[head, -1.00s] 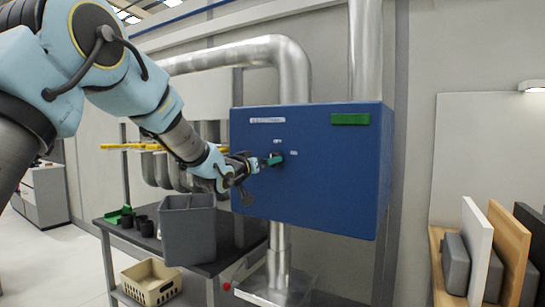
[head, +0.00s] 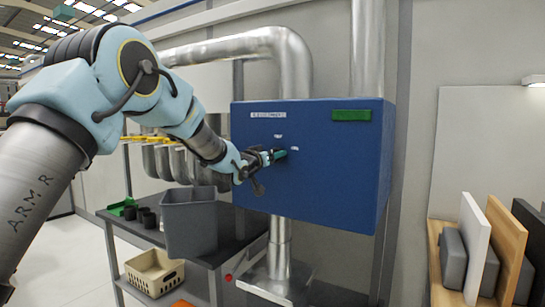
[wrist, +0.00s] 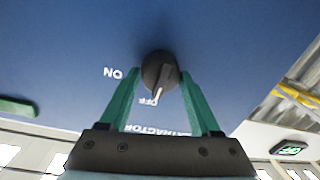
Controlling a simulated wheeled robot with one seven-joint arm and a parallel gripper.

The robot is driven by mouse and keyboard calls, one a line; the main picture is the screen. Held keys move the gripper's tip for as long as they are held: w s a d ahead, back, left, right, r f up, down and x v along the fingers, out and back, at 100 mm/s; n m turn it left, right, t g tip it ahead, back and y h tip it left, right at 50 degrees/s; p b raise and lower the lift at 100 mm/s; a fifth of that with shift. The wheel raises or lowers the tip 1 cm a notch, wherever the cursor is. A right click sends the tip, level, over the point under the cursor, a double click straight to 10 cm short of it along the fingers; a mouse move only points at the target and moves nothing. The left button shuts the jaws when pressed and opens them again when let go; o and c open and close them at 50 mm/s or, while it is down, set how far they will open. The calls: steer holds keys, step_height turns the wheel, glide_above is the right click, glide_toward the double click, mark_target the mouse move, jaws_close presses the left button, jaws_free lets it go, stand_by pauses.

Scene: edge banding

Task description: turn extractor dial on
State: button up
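The extractor dial (wrist: 158,72) is a dark round knob on the front of the blue box (head: 340,185). In the wrist view its pale pointer lies toward the OFF label (wrist: 149,101). The ON label (wrist: 112,73) is to the left of the dial there. My gripper (wrist: 161,76) is open, its green fingers on either side of the dial with the tips close to the panel. The right finger looks nearer the knob; I cannot tell whether either touches. In the head view my gripper (head: 281,154) is at the box front and hides the dial.
A green plate (head: 352,115) sits on the box's upper right. Metal ducts (head: 292,65) rise above it. Below left, a dark table (head: 225,250) holds a grey bin (head: 190,225) close under my arm. Boards (head: 475,245) stand at the right.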

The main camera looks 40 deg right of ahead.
steer(key=c, duration=0.9)
steer(key=shift+f+m+b, duration=0.2)
steer(key=shift+m+b, duration=0.1)
steer(key=shift+b, duration=0.45)
steer(key=shift+f+m+b, duration=0.1)
steer(key=shift+m+b, duration=0.2)
steer(key=shift+b, duration=0.15)
steer(key=m+b, duration=0.2)
steer(key=b, duration=0.2)
steer(key=shift+f, duration=0.15)
steer(key=m+b, duration=0.5)
steer(key=b, duration=0.1)
steer(key=shift+s+m+h+b, duration=0.1)
steer(key=shift+m+h+b, duration=0.2)
steer(key=shift+m+b, duration=0.1)
steer(key=m+b, duration=0.3)
steer(key=m, duration=0.1)
steer(key=shift+m+g+b, duration=0.3)
steer(key=shift+m, duration=0.1)
steer(key=m+b, duration=0.2)
steer(key=m, duration=0.3)
steer(key=shift+h, duration=0.3)
steer(key=shift+r, duration=0.2)
